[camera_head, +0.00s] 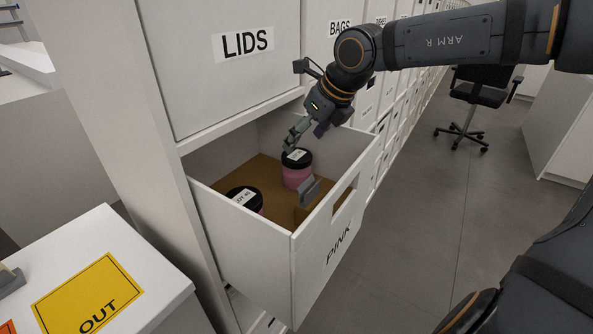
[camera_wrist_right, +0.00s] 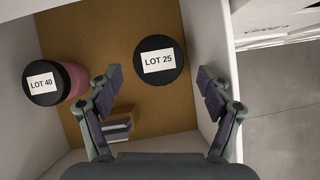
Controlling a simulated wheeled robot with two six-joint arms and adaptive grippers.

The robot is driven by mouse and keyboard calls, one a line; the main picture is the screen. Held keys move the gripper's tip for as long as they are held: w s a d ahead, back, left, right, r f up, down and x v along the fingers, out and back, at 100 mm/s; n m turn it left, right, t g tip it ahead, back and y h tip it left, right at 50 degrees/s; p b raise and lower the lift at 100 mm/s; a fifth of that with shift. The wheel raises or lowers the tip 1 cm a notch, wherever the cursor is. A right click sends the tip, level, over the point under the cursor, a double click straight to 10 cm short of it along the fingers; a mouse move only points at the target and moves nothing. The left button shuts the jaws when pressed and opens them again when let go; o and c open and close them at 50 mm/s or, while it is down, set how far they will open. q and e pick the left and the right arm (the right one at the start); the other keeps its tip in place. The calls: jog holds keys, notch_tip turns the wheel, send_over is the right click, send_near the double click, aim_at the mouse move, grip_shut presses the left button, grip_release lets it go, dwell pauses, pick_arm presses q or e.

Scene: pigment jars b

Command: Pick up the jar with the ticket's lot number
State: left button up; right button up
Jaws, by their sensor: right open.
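A pink jar with a black lid marked LOT 25 (camera_wrist_right: 159,60) stands upright in the open PINK drawer; in the head view it is the farther jar (camera_head: 297,177). A second pink jar marked LOT 40 (camera_wrist_right: 42,83) stands nearer in the head view (camera_head: 246,198). My right gripper (camera_head: 295,140) is open and points down over the LOT 25 jar. In the right wrist view its fingertips (camera_wrist_right: 160,78) are spread on either side of the LOT 25 lid, holding nothing. No readable ticket shows. My left gripper is not in view.
The white drawer (camera_head: 228,211) has raised walls around the jars and a grey block (camera_head: 309,192) near its front wall. The closed LIDS drawer (camera_head: 200,60) is above. A white surface with a yellow OUT mat (camera_head: 75,296) is at lower left. The floor at right is open before a chair (camera_head: 478,95).

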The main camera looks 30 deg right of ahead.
aim_at(297, 154)
jog(key=x, duration=0.4)
jog(key=shift+s+f, duration=0.2)
jog(key=shift+f, duration=0.15)
jog(key=shift+w+f, duration=0.25)
jog(key=shift+f, duration=0.05)
jog(key=shift+s+r, duration=0.1)
jog(key=shift+s, duration=0.05)
jog(key=shift+c, duration=0.4)
jog(key=c, duration=1.4)
jog(key=shift+o, duration=0.2)
jog(key=shift+r, duration=0.1)
